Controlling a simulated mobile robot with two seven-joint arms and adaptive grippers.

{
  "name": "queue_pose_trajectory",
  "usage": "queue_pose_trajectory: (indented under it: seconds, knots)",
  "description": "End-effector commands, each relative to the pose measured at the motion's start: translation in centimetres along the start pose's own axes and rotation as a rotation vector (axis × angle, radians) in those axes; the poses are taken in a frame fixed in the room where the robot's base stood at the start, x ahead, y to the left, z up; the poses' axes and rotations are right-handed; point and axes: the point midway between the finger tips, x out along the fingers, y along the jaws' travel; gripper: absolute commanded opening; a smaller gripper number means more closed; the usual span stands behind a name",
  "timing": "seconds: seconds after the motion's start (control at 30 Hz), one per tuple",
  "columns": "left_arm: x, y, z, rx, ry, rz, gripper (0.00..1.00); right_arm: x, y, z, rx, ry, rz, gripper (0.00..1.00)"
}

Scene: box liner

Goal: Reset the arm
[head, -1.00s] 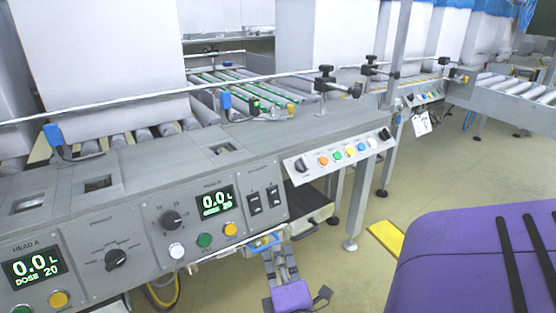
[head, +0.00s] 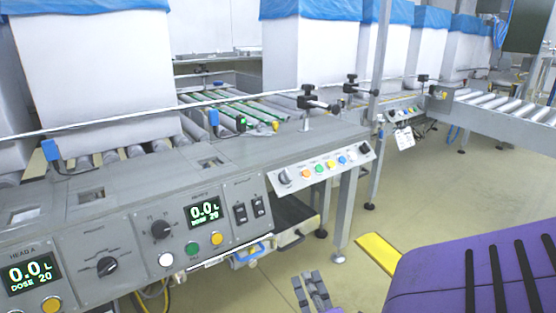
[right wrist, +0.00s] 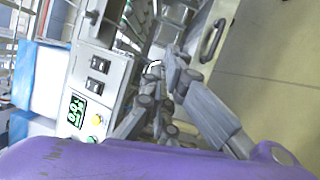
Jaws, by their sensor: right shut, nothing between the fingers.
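My right gripper (head: 308,278) is at the bottom middle of the head view, in front of and below the control console (head: 130,240). Its grey fingers point up and away, over the floor, and it holds nothing. In the right wrist view, the grey fingers (right wrist: 166,72) come close together beside the console front and are shut. My left gripper does not show in either view.
White boxes with blue liners (head: 310,50) stand behind on roller conveyors (head: 480,98). A yellow floor strip (head: 378,257) lies on open floor to the right.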

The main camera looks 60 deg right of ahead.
Motion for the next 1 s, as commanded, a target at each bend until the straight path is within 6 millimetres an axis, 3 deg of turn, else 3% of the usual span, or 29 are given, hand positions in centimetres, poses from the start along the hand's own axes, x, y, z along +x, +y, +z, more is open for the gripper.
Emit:
queue_pose_trajectory:
  seconds: [0.37, 0.47, 0.53, 0.67, 0.8, 1.0]
  knots:
    - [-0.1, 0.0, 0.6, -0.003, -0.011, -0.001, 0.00, -0.5, -0.3, 0.8, 0.001, 0.000, -0.007, 0.00]
    - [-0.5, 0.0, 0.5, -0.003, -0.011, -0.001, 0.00, -1.7, -1.4, 1.3, 0.023, -0.004, -0.068, 0.00]
    - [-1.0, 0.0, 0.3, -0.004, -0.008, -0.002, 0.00, -3.7, -3.1, 2.0, 0.061, -0.010, -0.167, 0.00]
    - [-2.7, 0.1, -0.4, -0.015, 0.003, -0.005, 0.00, -10.7, -7.2, 3.5, 0.187, -0.034, -0.446, 0.00]
    - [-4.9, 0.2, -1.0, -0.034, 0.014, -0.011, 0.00, -20.7, -9.9, 3.9, 0.372, -0.072, -0.770, 0.00]
    - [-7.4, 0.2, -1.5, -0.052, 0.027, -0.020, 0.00, -33.7, -9.0, 2.5, 0.662, -0.148, -1.121, 0.00]
